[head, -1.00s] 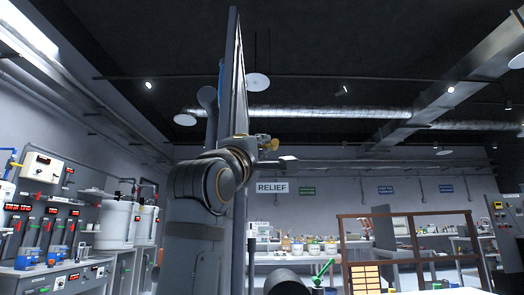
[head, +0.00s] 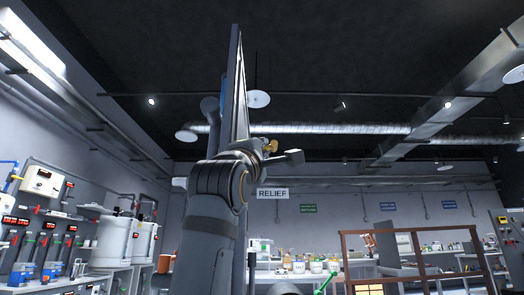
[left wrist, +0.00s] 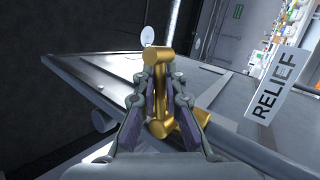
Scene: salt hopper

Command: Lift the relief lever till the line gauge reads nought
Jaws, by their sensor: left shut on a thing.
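In the left wrist view, a brass-coloured lever (left wrist: 157,57) with a thick rounded end stands between the fingers of my left gripper (left wrist: 160,76). The gripper is shut on it, and the lever's brass base shows below the fingers against a grey metal panel (left wrist: 95,72). In the head view, my left arm rises in front of the panel, which is seen nearly edge-on. A small brass part (head: 271,146) shows beside my wrist; my fingers are not clear there. A white RELIEF sign (head: 272,193) also shows in the left wrist view (left wrist: 279,86). I cannot make out the line gauge. My right gripper is out of view.
Large white tanks (head: 113,241) and red digital readouts line the left wall. A brown frame (head: 410,233) stands at right, with benches of jars (head: 316,267) behind. A green handle (head: 323,285) shows at the bottom edge. The space above is open.

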